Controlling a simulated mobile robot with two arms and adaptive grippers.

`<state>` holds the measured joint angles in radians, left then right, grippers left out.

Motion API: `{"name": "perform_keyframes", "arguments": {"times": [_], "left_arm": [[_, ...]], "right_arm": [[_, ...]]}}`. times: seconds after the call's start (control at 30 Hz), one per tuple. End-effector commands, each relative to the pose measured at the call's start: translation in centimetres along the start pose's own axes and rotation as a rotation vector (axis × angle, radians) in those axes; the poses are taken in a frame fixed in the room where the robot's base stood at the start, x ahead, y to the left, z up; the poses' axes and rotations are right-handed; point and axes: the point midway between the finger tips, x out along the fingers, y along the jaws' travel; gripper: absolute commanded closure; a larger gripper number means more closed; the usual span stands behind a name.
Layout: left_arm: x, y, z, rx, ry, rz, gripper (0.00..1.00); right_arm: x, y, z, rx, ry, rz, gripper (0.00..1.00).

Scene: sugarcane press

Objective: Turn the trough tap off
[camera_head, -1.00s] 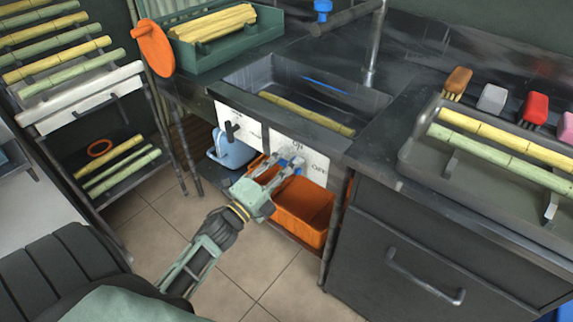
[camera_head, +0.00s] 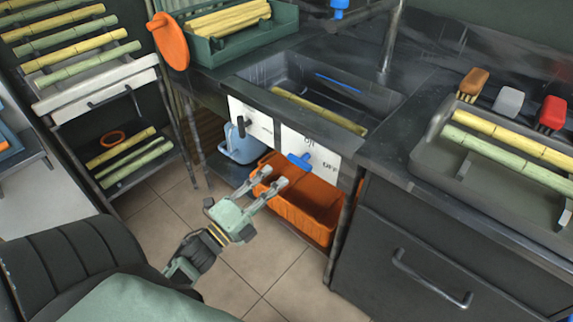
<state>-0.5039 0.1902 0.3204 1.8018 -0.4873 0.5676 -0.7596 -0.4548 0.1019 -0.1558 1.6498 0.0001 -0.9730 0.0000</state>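The trough (camera_head: 250,82) is a dark metal basin in the counter with a yellow cane stalk (camera_head: 320,110) lying in it. Below its front edge is a white panel (camera_head: 318,152) marked ON and OFF. A blue tap handle (camera_head: 299,160) sits on this panel, turned partly sideways, its right end nearer the OFF label. My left gripper (camera_head: 273,177) is open and empty, below and left of the handle and apart from it, in front of the orange bin. My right gripper is not in view.
A second white panel with a black lever (camera_head: 241,127) is left of the tap panel. A cane rack (camera_head: 95,90) is at left, a drawer cabinet (camera_head: 440,250) at right. Floor in front is clear.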

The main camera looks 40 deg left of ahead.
Motion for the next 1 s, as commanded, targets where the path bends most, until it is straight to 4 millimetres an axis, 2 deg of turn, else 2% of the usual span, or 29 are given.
{"name": "perform_keyframes", "arguments": {"times": [0.1,0.23,0.83,0.93,1.0], "left_arm": [[-1.7,0.0,0.0,-0.002,-0.001,0.001,0.74],[-2.5,0.0,0.0,-0.001,0.000,-0.001,0.74],[-2.6,0.0,0.0,-0.004,-0.001,0.000,0.74],[-2.5,1.0,0.2,-0.046,-0.030,0.027,0.74],[-2.3,2.8,0.6,-0.122,-0.081,0.075,0.74]], "right_arm": [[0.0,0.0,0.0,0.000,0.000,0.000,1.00],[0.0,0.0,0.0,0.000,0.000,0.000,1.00],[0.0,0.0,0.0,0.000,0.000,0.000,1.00],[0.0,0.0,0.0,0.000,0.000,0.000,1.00],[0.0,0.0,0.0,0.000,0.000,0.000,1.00]]}}
